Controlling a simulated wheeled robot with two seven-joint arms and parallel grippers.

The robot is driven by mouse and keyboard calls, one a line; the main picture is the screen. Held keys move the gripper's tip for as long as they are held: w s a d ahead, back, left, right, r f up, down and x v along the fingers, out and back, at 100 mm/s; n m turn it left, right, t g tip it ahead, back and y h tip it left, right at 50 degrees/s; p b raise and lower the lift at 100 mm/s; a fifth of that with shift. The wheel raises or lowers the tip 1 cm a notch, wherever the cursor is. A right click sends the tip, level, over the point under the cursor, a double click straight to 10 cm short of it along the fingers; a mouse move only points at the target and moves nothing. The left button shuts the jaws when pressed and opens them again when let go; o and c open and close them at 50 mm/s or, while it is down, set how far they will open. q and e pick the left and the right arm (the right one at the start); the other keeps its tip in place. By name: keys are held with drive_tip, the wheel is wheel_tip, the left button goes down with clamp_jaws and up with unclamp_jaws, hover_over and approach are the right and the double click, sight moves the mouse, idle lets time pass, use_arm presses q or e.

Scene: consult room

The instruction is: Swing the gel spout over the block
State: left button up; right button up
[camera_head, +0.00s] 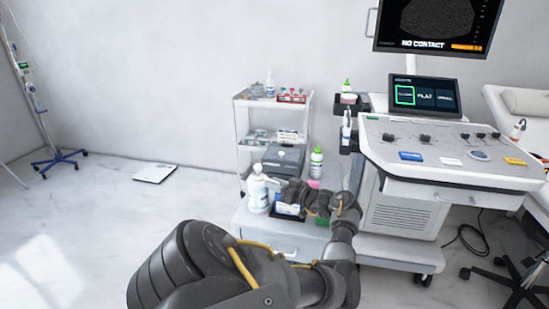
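A white pump bottle (258,192) stands upright at the left of the low cart top (241,217); its pump head and spout are at the top. My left gripper (286,192) is just right of the bottle, over the cart, turned toward the spout. At this size I cannot tell whether it touches the spout or whether its fingers are open. A small blue and white block-like item (288,209) lies below the gripper, right of the bottle. I cannot tell whether this is the block. A pink piece (313,184) shows behind the gripper, partly hidden. My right gripper is out of view.
A green-capped bottle (316,162) stands close behind my gripper. A white shelf trolley (247,128) is behind. The ultrasound console (455,178) stands close on the right, with a screen (425,96). A flat scale (155,173) lies on the open floor at left.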

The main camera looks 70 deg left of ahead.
use_arm(q)
drive_tip(key=v, duration=1)
drive_tip(key=shift+w+d+b, duration=0.25)
drive_tip(key=shift+d+b, duration=0.05)
drive_tip(key=shift+b, duration=0.15)
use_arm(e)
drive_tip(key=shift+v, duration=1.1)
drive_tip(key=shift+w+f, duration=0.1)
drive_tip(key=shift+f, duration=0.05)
